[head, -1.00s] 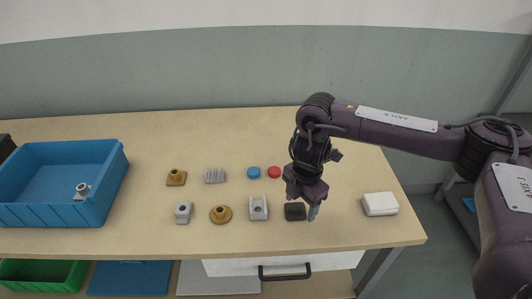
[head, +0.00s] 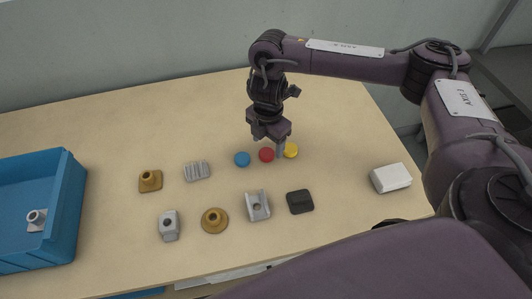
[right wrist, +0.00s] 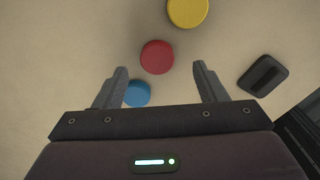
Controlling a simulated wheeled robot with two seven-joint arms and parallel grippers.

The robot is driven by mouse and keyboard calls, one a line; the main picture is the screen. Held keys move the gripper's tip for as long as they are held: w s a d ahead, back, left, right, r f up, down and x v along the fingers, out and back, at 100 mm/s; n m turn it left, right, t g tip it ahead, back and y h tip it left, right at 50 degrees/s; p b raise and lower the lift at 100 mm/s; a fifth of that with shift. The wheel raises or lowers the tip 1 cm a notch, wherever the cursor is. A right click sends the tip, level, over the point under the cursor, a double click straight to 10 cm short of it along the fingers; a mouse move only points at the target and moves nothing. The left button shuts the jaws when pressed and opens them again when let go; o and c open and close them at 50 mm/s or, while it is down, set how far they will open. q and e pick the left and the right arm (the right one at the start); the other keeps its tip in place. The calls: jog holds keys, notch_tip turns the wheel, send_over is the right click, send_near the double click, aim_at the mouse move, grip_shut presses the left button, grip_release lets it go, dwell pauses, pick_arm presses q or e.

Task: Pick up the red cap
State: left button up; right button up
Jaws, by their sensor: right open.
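The red cap (head: 266,155) lies flat on the table between the blue cap (head: 242,159) and the yellow cap (head: 291,151). My right gripper (head: 267,150) is over the caps in the head view, pointing down. In the right wrist view its jaws (right wrist: 162,82) are open and empty. The red cap (right wrist: 157,57) shows there just beyond the fingertips, roughly centred between them. The blue cap (right wrist: 137,94) lies beside the left finger, partly hidden by it. The yellow cap (right wrist: 188,11) is farther out at the top edge. My left gripper is not in view.
A black block (head: 300,201), a grey bracket (head: 258,206) and several brass and grey parts (head: 214,220) stand nearer the front. A white box (head: 391,178) lies at the right. A blue bin (head: 60,215) with a grey part stands at the left.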

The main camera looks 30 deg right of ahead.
aim_at(267, 153)
notch_tip(267, 153, down, 3)
jog(key=shift+w+a+f+b, duration=0.1)
jog(key=shift+w+b, duration=0.05)
jog(key=shift+b, duration=0.15)
jog(key=shift+f, duration=0.35)
jog(key=c, duration=0.4)
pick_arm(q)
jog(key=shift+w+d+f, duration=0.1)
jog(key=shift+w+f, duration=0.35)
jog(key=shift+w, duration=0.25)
pick_arm(e)
jog(key=c, duration=0.7)
